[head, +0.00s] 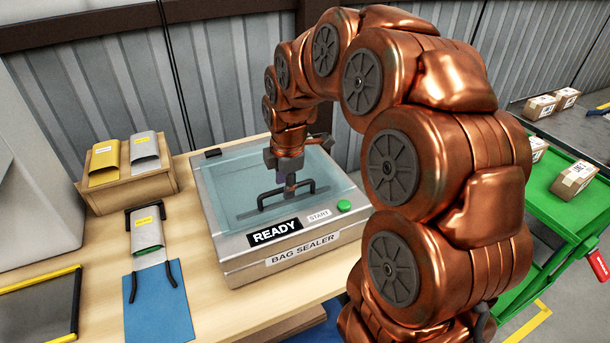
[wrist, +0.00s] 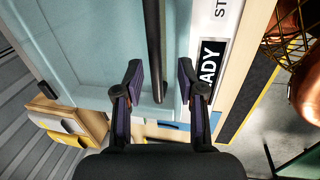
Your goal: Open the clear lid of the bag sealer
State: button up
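The bag sealer (head: 300,250) is a grey metal box on the wooden table, with a "READY" panel and a green button on its front. Its clear bluish lid (head: 235,180) lies shut over the top and also shows in the wrist view (wrist: 95,45). A black bar handle (head: 270,195) stands on the lid near its front. My gripper (head: 290,183) is over the handle, pointing down. In the wrist view my gripper (wrist: 160,75) is open, with one finger on each side of the handle bar (wrist: 155,45). Gaps show between the fingers and the bar.
Left of the sealer is a wooden bin (head: 130,187) with yellow and grey pouches. In front of it a grey pouch (head: 147,228) lies by a blue mat (head: 160,308). A green cart (head: 575,215) with cartons stands at the right. A corrugated wall is behind.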

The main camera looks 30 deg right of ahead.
notch_tip(320, 180, up, 11)
jog(key=s+a, duration=0.1)
jog(key=shift+s, duration=0.35)
jog(key=shift+a, duration=0.15)
